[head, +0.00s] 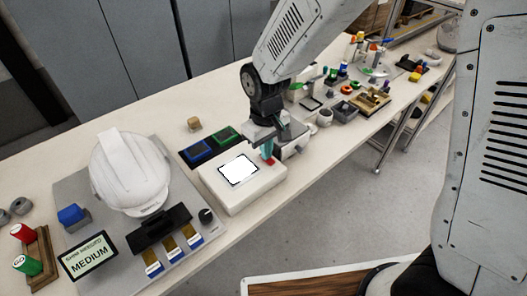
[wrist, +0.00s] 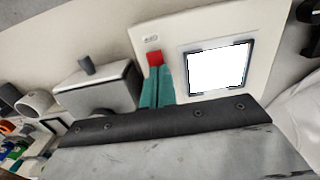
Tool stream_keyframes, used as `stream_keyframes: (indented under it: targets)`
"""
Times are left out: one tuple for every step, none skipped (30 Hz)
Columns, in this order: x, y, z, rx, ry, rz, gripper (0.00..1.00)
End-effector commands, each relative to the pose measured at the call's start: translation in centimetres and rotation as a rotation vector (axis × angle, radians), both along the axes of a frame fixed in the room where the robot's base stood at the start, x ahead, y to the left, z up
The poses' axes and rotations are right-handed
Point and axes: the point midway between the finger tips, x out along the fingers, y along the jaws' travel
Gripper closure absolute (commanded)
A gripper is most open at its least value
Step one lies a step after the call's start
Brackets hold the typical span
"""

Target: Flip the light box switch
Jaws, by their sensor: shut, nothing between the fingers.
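The light box (head: 226,203) is a low white box on the bench, with a bright white, dark-edged panel (head: 238,169) on top. It fills the upper right of the wrist view (wrist: 172,38), where the panel (wrist: 216,68) also glows white. The red switch (head: 271,161) sits at the box's right end; in the wrist view the switch (wrist: 154,58) shows just past my fingertips. My gripper (head: 267,152) has teal fingers, shut and empty, pointing down at the switch. In the wrist view my gripper (wrist: 157,80) overlaps the switch's near edge; I cannot tell whether they touch.
A white helmet shell (head: 130,172) stands on a grey board left of the box. Blue (head: 195,152) and green (head: 227,136) trays lie behind the box. A grey-white block with a knob (wrist: 98,88) stands close beside my fingers. Several small items crowd the bench's far end.

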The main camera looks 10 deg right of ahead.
Motion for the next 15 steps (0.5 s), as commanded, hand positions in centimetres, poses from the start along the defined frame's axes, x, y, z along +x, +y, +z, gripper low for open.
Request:
stream_keyframes:
  targets:
    - [0.1, 0.0, 0.8, 0.002, -0.003, -0.001, 1.00]
    - [0.1, 0.0, 1.3, 0.002, -0.006, -0.001, 1.00]
    - [0.1, 0.0, 2.1, 0.003, -0.006, -0.001, 1.00]
    - [0.1, 0.0, 2.7, 0.004, -0.007, -0.001, 1.00]
    - [0.1, 0.1, 3.4, 0.004, -0.007, 0.000, 1.00]
    - [0.1, 0.1, 4.4, 0.004, -0.008, 0.000, 1.00]
    - [0.1, 0.1, 5.1, 0.004, -0.007, 0.000, 1.00]
    - [0.2, 0.1, 5.8, 0.004, -0.008, 0.000, 1.00]
    - [0.2, 0.2, 6.8, 0.004, -0.008, 0.000, 1.00]
    - [0.2, 0.2, 7.5, 0.004, -0.007, 0.000, 1.00]
    - [0.2, 0.2, 8.2, 0.004, -0.007, 0.000, 1.00]
    - [0.2, 0.2, 9.0, 0.003, -0.006, 0.000, 1.00]
    - [0.2, 0.2, 9.6, 0.003, -0.006, 0.000, 1.00]
    - [0.3, 0.2, 10.2, 0.003, -0.006, 0.000, 1.00]
    - [0.2, 0.2, 10.8, 0.003, -0.006, 0.000, 1.00]
